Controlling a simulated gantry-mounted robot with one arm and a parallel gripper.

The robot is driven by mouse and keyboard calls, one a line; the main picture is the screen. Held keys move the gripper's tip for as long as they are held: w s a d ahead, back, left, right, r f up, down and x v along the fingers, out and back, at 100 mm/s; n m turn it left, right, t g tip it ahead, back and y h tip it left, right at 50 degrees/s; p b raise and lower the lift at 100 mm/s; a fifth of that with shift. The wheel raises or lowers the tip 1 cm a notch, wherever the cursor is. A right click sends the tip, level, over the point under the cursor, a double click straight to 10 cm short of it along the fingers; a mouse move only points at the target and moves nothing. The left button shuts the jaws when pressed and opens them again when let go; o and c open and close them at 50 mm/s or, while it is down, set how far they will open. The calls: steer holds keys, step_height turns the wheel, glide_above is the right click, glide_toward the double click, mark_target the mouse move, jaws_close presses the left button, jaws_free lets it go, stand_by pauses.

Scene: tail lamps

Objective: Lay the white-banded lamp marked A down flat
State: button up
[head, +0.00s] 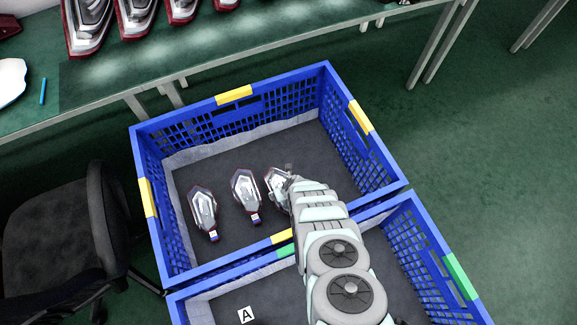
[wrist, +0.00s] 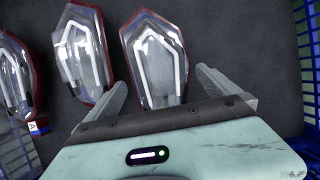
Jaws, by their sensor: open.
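Three silver tail lamps with dark red edges lie in a row on the floor of the far blue crate (head: 238,96): a left lamp (head: 203,209), a middle lamp (head: 245,188) and a right lamp (head: 275,182). My gripper (head: 288,178) is at the right lamp, partly covering it. In the wrist view my gripper (wrist: 162,82) is open, with one finger on each side of the right lamp (wrist: 155,50). The middle lamp (wrist: 82,50) is left of it. I cannot make out which lamp has a white band; the right lamp's lower end is hidden.
A white card marked A (head: 246,315) lies on the floor of the near blue crate (head: 437,263), which my arm crosses. The far crate's right part is free. A black chair (head: 60,235) stands left. More lamps stand on the table (head: 110,75) behind.

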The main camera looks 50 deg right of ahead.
steer(key=p+v, duration=0.8)
steer(key=v, duration=0.1)
steer(key=shift+d, duration=0.1)
